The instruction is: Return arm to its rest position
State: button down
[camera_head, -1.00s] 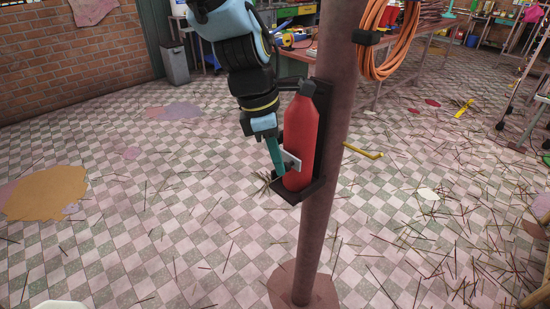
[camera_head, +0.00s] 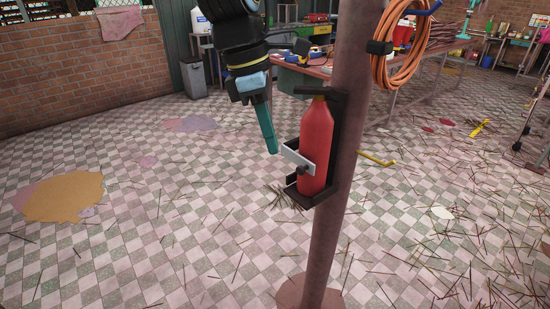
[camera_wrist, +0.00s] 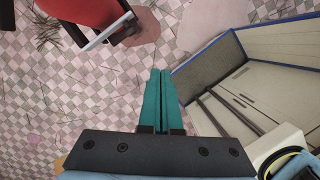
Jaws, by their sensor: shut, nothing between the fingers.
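My gripper (camera_head: 272,152) has teal fingers that are shut with nothing between them. In the head view it points down, just left of the red extinguisher (camera_head: 315,143) and apart from it. The extinguisher stands upright in a black bracket (camera_head: 340,130) on a pole, with a pale strap or plate (camera_head: 297,158) across its front. In the wrist view the closed fingers (camera_wrist: 160,75) point up the picture over the floor. The lower part of the red extinguisher (camera_wrist: 80,12) shows at the top left of that view.
A rusty pole (camera_head: 352,110) stands right behind the extinguisher, with an orange hose coil (camera_head: 385,55) hung on it. A workbench (camera_head: 310,72) is farther back. In the wrist view a pale cabinet (camera_wrist: 235,85) lies at right. The checkered floor at left is open, with scattered sticks.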

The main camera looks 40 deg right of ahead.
jog(key=w+a+f+m+t, duration=0.1)
jog(key=w+a+f+m, duration=0.1)
jog(key=w+a, duration=0.55)
jog(key=w+a+f+m+t, duration=0.1)
jog(key=w+a+f+m, duration=0.1)
jog(key=w+a, duration=0.55)
jog(key=w+a+f+m, duration=0.2)
jog(key=a+m, duration=0.1)
jog(key=a, duration=0.8)
jog(key=w+a+f+m+t+y, duration=0.1)
jog(key=w+a+f+m, duration=0.1)
jog(key=a, duration=1)
jog(key=shift+w+f+m+t+y+b, duration=0.3)
jog(key=shift+w+f+m+b, duration=0.1)
jog(key=shift+f+m, duration=0.2)
